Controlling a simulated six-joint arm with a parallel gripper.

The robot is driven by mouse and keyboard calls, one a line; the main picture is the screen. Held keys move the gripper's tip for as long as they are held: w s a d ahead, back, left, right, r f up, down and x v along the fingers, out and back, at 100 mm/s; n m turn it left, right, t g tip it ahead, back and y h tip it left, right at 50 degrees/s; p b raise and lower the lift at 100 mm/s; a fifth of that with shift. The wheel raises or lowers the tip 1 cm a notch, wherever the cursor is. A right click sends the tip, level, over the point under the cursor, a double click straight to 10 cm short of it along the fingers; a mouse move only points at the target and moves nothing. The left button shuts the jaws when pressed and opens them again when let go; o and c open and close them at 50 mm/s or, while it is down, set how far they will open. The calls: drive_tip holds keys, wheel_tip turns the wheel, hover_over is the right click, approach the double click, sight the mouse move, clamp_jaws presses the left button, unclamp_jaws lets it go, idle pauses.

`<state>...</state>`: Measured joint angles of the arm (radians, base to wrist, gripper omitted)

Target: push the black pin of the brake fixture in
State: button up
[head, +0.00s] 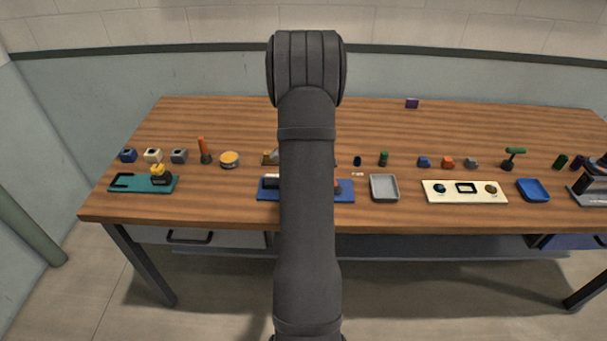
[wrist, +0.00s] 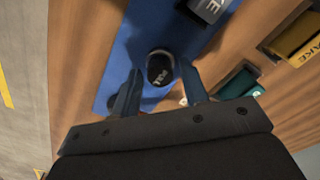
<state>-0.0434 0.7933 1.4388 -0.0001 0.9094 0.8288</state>
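A blue plate (wrist: 118,52) runs beneath my gripper in the wrist view. A round black pin (wrist: 160,68) with small white lettering on its top stands on it. My gripper (wrist: 160,74) is open, with one finger on each side of the pin and a gap on both sides. I cannot tell how high the fingertips are relative to the pin's top. A dark block with white lettering (wrist: 208,8) sits farther along the plate. In the head view, my arm hides my gripper and the middle of the blue plate (head: 346,190); the pin cannot be made out there.
In the wrist view, a yellow block with a partly readable label ending in "AKE" (wrist: 296,38) and a green part (wrist: 240,84) lie to the right. In the head view, a grey tray (head: 384,187) stands right of the blue plate, and a teal fixture (head: 120,186) stands far left.

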drive_tip(key=shift+o, duration=0.3)
drive_tip(key=shift+r, duration=0.1)
wheel_tip(320, 180, up, 17)
idle(0.4)
drive_tip(key=shift+r, duration=0.1)
wheel_tip(320, 180, down, 17)
drive_tip(key=shift+r, duration=0.2)
idle(0.5)
drive_tip(key=shift+f, duration=0.1)
wheel_tip(320, 180, up, 17)
drive_tip(key=m, duration=0.9)
idle(2.8)
drive_tip(key=shift+o, duration=0.4)
